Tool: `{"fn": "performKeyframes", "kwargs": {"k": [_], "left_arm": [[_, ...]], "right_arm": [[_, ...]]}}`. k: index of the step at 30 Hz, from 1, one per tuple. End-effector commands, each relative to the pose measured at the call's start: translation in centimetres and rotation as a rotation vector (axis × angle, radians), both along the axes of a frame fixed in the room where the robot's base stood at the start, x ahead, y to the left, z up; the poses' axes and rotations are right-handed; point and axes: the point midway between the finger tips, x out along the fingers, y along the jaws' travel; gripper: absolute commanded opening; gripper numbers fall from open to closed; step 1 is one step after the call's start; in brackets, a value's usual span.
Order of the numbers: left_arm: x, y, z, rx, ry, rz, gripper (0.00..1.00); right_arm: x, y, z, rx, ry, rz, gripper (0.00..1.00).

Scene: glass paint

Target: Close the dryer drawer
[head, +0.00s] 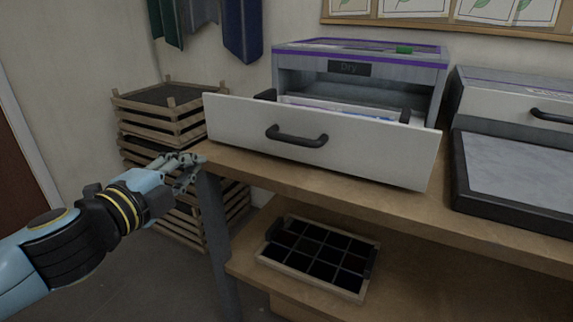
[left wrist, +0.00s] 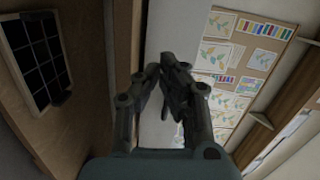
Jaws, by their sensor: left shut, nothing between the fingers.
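The dryer (head: 361,62) stands on the bench, a grey box with purple edging and a "Dry" label. Its white drawer (head: 370,145) is pulled out towards me, with a black bar handle (head: 296,136) on its front. Papers lie inside the open drawer. My left gripper (head: 203,160) is shut and empty, in front of the bench's left corner, below and left of the drawer front. In the left wrist view the gripper fingers (left wrist: 163,75) point at a pale surface, likely the drawer front. My right gripper is not in view.
The wooden bench (head: 330,185) has a lower shelf with a divided tray (head: 318,256). Stacked wooden crates (head: 170,112) stand left of the bench. A second unit with a black handle (head: 552,116) and a grey slab (head: 520,170) sit at right.

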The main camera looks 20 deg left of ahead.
Motion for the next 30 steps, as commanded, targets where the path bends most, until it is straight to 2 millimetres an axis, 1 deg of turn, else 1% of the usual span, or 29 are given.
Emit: {"fn": "performKeyframes", "kwargs": {"k": [1, 3, 4, 6, 10, 14, 20, 23, 27, 30], "left_arm": [[-0.3, -1.3, 1.1, 0.041, -0.049, -0.044, 0.0], [-0.8, -2.6, 2.5, 0.076, -0.09, -0.09, 0.0], [-0.9, -2.8, 2.5, 0.08, -0.093, -0.1, 0.0], [-1.1, -2.7, 1.7, 0.09, -0.08, -0.106, 0.0], [-0.6, -2.6, 1.7, 0.089, -0.076, -0.105, 0.0], [0.8, -2.6, 2.0, 0.085, -0.077, -0.103, 0.0], [4.4, -2.8, 2.4, 0.078, -0.081, -0.102, 0.0], [6.3, -2.9, 2.5, 0.078, -0.079, -0.102, 0.0], [8.9, -3.0, 2.6, 0.077, -0.078, -0.102, 0.0], [10.0, -3.0, 2.6, 0.083, -0.077, -0.104, 0.0]], "right_arm": [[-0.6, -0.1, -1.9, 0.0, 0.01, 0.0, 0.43], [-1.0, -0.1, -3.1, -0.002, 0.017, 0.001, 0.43], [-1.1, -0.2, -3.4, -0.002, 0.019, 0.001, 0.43], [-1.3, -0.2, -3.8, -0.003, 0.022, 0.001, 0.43], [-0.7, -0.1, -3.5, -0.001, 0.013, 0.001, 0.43], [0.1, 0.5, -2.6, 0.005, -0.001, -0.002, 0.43], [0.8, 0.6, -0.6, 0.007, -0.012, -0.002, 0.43], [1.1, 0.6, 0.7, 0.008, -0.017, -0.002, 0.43], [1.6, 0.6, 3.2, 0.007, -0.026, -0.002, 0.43], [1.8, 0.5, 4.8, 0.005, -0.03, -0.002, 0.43]]}}
